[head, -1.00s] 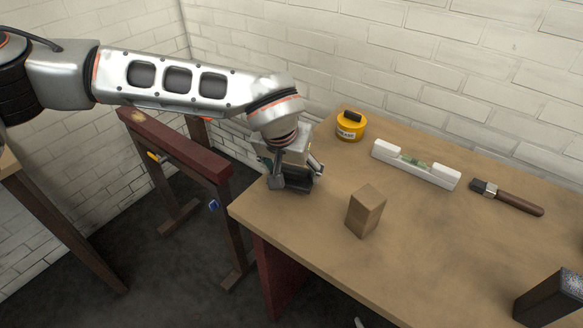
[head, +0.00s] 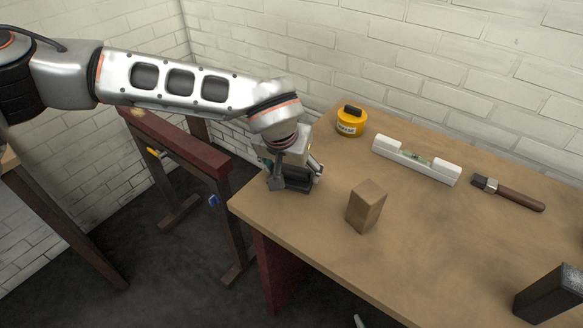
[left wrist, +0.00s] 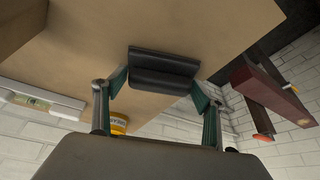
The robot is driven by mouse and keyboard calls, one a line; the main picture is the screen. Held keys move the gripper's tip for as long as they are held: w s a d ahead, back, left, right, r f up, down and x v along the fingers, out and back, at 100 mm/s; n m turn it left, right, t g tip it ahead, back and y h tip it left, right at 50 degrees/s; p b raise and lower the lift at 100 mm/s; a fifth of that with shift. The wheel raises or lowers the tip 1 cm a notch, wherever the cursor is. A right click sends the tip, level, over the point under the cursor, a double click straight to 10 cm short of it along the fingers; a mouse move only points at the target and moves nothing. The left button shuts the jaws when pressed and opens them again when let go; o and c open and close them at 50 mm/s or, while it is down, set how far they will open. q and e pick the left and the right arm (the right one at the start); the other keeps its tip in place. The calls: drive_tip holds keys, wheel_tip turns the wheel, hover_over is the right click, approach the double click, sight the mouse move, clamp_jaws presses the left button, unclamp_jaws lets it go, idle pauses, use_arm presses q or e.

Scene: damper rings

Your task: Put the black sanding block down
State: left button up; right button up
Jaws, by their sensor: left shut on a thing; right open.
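The black sanding block (head: 299,181) is between the fingers of my left gripper (head: 293,176), at the left end of the workbench. In the left wrist view the sanding block (left wrist: 164,68) is a dark, ridged bar gripped at both ends by the fingertips (left wrist: 160,86). The bench top lies right behind it there. The block is low over the bench or on it; I cannot tell whether its underside touches. The gripper hides part of it in the head view.
On the workbench (head: 430,240) are a wooden block (head: 366,207), a yellow tin (head: 351,122), a white spirit level (head: 416,161), a brush (head: 509,195) and a dark upright block (head: 552,294). A red-topped trestle (head: 180,143) stands left of the bench. The bench's middle is clear.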

use_arm(q)
drive_tip(key=shift+f, duration=0.1)
drive_tip(key=o, duration=1.2)
drive_tip(key=shift+o, duration=0.2)
drive_tip(key=v, duration=1.2)
clamp_jaws()
idle(0.3)
